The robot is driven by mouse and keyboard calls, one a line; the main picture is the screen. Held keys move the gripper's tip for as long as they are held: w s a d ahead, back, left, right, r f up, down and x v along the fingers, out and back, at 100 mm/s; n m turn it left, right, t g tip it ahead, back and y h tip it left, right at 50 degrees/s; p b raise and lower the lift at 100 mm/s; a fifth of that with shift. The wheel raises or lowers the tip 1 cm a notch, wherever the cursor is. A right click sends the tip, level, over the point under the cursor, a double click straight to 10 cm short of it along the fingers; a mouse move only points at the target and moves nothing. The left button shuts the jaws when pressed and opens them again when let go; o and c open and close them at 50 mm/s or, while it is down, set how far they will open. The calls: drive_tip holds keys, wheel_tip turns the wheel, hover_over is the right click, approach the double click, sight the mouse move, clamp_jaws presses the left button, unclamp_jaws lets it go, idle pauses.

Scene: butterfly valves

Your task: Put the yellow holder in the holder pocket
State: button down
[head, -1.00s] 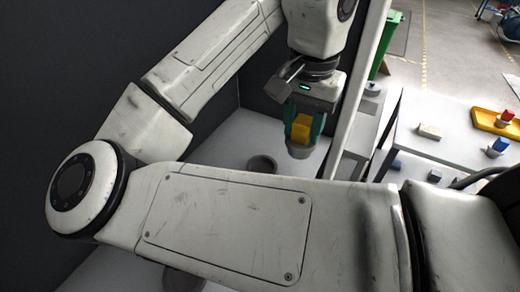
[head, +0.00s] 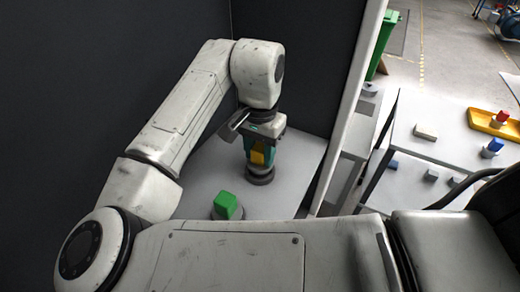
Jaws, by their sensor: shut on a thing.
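The yellow holder (head: 258,157) is between the teal fingers of my gripper (head: 259,155), which is shut on it. It looks upright. Below it is a dark grey round pocket (head: 260,178) on the light surface at the back. The holder's lower part is directly over or in this pocket; I cannot tell how deep it sits. The fingers hide part of the holder's sides.
A green block (head: 226,203) stands on a round base in front and to the left on the same light surface (head: 290,192). Dark walls enclose the back and left. A white post (head: 352,105) rises at the right. A side table (head: 425,150) beyond holds small coloured pieces.

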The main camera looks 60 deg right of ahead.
drive_tip(key=shift+f, duration=0.25)
drive_tip(key=shift+f, duration=0.2)
drive_tip(key=c, duration=0.6)
unclamp_jaws()
drive_tip(key=shift+c, duration=0.2)
wheel_tip(320, 180, up, 12)
drive_tip(key=b, duration=0.1)
drive_tip(key=shift+r, duration=0.2)
